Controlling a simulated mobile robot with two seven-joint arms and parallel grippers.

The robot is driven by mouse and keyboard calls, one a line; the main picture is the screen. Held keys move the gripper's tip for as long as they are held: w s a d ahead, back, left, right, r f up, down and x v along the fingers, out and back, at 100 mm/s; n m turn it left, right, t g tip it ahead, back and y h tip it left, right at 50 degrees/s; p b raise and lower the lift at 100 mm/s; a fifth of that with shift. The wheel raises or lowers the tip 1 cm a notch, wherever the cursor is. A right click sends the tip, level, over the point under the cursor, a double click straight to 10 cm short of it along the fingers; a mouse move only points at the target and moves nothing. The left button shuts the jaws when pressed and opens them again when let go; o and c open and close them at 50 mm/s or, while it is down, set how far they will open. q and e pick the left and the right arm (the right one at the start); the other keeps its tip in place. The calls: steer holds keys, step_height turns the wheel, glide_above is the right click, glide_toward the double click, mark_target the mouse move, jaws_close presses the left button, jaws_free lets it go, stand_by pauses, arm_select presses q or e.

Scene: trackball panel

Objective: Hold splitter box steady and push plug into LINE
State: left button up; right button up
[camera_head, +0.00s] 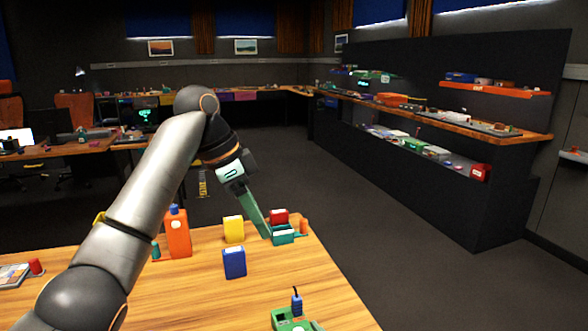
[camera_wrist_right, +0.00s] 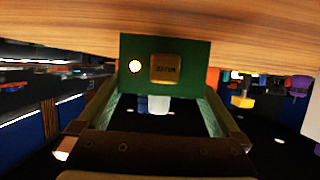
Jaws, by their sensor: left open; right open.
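A green box (camera_head: 287,322) sits at the near edge of the head view, cut off by the frame. A dark upright piece with a blue top (camera_head: 297,303), possibly the plug, stands at it; whether it is seated cannot be told. In the right wrist view a green panel (camera_wrist_right: 192,72) with a brass plate and a bright round spot fills the space between my right gripper's fingers (camera_wrist_right: 157,98). The plate's lettering is unreadable. My right gripper is open and outside the head view. My left gripper (camera_head: 267,232) is open, pointing down beside a teal box (camera_head: 284,239).
Shelving stands beyond the floor.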

steer(key=v, duration=1.2)
